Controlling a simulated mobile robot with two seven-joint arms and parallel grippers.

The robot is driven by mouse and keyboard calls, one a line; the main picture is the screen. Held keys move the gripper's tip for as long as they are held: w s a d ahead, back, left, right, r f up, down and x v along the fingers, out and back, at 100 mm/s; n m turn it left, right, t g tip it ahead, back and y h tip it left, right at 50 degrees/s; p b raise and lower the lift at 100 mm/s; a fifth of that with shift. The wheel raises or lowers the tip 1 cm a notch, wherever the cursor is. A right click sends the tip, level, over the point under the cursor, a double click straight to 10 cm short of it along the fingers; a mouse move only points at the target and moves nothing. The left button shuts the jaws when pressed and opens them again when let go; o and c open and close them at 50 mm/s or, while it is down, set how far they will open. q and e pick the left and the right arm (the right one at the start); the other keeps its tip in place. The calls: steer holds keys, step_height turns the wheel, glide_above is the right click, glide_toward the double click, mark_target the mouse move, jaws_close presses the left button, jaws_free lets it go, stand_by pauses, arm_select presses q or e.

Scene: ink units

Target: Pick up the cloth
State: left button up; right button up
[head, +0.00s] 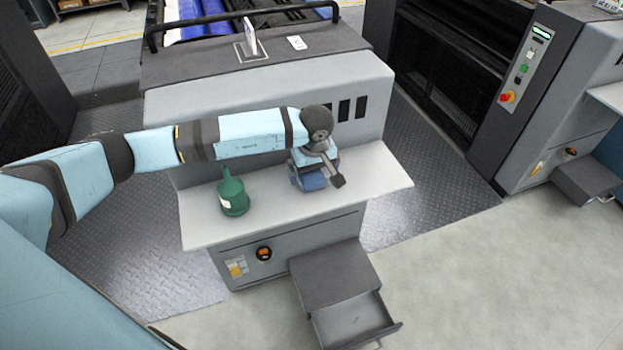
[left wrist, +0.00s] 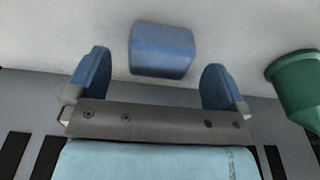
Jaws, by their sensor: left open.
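The cloth (left wrist: 162,50) shows in the left wrist view as a folded blue block on the pale shelf (left wrist: 40,40), just past the fingertips. In the head view the blue cloth (head: 313,182) is partly hidden under my left gripper (head: 312,170). My left gripper has its two blue fingers spread wide, with nothing between them, and it also shows in the left wrist view (left wrist: 155,76). It is above the cloth; whether it touches cannot be told. My right gripper is in neither view.
A green canister (head: 233,195) stands on the shelf left of the cloth. The grey machine body (head: 270,100) rises behind the shelf. An open drawer (head: 350,318) juts out below in front. The right end of the shelf is clear.

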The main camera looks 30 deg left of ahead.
mark_target(312, 175)
arm_select(q)
steer(key=f, duration=0.3)
steer(key=shift+w+a, duration=0.2)
steer(key=shift+a, duration=0.1)
steer(key=c, duration=1)
steer(key=shift+r, duration=0.1)
step_height(312, 175, up, 20)
